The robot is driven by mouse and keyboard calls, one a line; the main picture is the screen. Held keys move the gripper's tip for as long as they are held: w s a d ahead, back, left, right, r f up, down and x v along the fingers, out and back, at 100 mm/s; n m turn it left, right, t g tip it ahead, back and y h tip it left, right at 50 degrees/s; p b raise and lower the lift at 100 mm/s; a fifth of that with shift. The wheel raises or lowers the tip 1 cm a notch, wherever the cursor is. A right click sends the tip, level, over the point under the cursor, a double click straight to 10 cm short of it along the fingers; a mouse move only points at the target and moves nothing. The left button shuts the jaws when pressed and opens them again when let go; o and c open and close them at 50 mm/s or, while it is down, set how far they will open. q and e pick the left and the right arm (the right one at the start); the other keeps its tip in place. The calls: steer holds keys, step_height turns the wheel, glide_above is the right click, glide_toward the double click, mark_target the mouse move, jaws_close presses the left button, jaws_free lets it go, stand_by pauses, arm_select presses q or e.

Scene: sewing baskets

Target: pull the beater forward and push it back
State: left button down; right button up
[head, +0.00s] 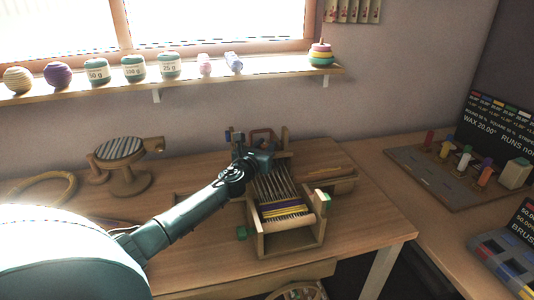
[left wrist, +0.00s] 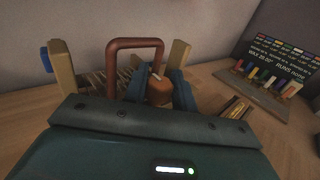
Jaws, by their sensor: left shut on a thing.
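A small wooden table loom (head: 290,242) stands on the table, with pale warp threads and a purple and yellow woven band near its front. My left gripper (head: 264,158) reaches over the loom's back part and hides much of the beater there. In the left wrist view my left gripper (left wrist: 160,88) is shut on a brown rounded wooden piece that looks like the beater's grip (left wrist: 159,94). A red-brown arched bar (left wrist: 136,44) rises just beyond it; I cannot tell whether it belongs to the beater. My right gripper is not in view.
A round stool-like stand (head: 122,168) and a hoop (head: 45,190) are at the left. A wooden tray (head: 335,181) lies right of the loom. A shelf (head: 190,81) with yarn balls runs behind. Clear tabletop (head: 375,228) lies at the right front.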

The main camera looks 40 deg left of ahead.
arm_select(q)
steer(key=shift+a+r, duration=0.2)
steer(key=c, duration=1.5)
jaws_free()
steer(key=shift+c, duration=0.2)
steer(key=o, duration=0.4)
steer(key=shift+w+f, duration=0.15)
steer(key=shift+c, duration=0.2)
steer(key=s+d, duration=0.2)
steer(key=s, duration=1.1)
steer(key=shift+d, duration=0.25)
